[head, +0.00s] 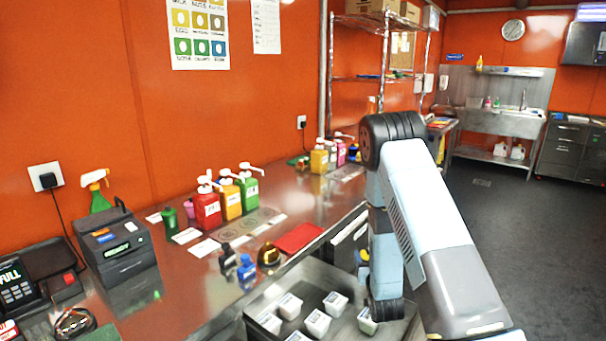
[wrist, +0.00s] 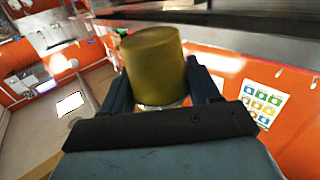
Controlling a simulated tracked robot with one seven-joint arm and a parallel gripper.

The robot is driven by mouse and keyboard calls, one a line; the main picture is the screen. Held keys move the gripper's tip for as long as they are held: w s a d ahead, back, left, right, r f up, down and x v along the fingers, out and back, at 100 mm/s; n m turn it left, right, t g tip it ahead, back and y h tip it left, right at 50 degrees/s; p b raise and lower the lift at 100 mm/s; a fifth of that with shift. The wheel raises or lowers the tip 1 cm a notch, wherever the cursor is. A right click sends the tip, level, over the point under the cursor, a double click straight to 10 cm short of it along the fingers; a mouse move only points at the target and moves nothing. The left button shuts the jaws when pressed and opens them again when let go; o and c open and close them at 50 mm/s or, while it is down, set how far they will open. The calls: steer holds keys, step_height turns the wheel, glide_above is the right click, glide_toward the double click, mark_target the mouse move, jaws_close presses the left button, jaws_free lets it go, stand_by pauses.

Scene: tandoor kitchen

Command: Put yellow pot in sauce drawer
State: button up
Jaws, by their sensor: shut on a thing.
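The yellow pot (wrist: 152,52) is between the two dark blue fingers of my gripper (wrist: 158,76) in the wrist view. My gripper is shut on it, with a finger on either side, and it appears tilted in this turned view. In the head view my arm hides most of the gripper; a small yellow patch (head: 363,254) shows beside the arm, too small to tell clearly. An open metal drawer (head: 262,298) lies below the counter edge, beside and under my arm. It holds several white-lidded tubs (head: 317,322). I cannot tell for certain that it is the sauce drawer.
A wire rack (head: 384,78) stands behind my arm. The floor (head: 540,235) at right is clear.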

steer(key=shift+s+d+f, duration=0.1)
steer(key=shift+d+f, duration=0.35)
steer(key=shift+f, duration=0.2)
steer(key=s+a+r+n+y, duration=0.1)
steer(key=a+r+y, duration=0.1)
steer(key=a+r, duration=0.2)
steer(key=s+a+r+n+g+y, duration=0.1)
steer(key=a+r, duration=0.4)
steer(key=r, duration=0.6)
steer(key=s+a+r+n+g+y, duration=0.1)
steer(key=a+r+n+y, duration=0.2)
steer(key=r, duration=0.5)
steer(key=shift+s+a+y, duration=0.4)
steer(key=shift+a+y, duration=0.5)
steer(key=shift+a, duration=0.25)
